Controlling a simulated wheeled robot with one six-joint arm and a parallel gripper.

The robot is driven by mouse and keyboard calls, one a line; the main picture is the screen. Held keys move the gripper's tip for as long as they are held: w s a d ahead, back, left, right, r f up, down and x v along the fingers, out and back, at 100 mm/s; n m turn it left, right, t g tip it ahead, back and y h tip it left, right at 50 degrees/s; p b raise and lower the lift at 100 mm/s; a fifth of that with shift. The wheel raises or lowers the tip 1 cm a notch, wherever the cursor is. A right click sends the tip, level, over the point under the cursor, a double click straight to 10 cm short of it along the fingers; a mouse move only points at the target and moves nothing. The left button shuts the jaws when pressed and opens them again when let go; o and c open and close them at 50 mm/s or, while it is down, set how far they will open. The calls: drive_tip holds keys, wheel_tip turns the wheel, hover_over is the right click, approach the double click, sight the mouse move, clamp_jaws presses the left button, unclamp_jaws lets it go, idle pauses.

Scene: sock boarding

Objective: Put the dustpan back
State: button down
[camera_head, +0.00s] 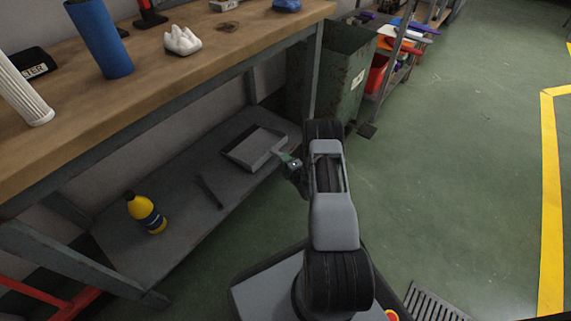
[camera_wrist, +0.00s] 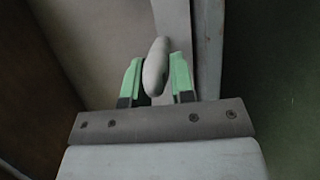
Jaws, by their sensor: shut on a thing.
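The grey dustpan (camera_head: 250,147) is at the lower shelf (camera_head: 180,232) under the workbench, near the shelf's right end. I cannot tell whether it rests on the shelf or hangs just above it. My gripper (camera_head: 284,157) reaches in from the right at the dustpan's handle side. In the wrist view, the green fingers of my gripper (camera_wrist: 156,82) are shut on the dustpan's rounded grey handle (camera_wrist: 156,62). The dustpan's pan is hardly made out in the wrist view.
A yellow bottle (camera_head: 146,212) with a dark label stands on the shelf's left part. A thin dark piece (camera_head: 209,192) lies between it and the dustpan. The workbench top (camera_head: 150,85) overhangs the shelf. A green metal bin (camera_head: 347,75) stands behind. Floor at right is clear.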

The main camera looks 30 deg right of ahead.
drive_tip(key=shift+f, duration=0.35)
drive_tip(key=c, duration=1)
unclamp_jaws()
drive_tip(key=shift+o, duration=0.2)
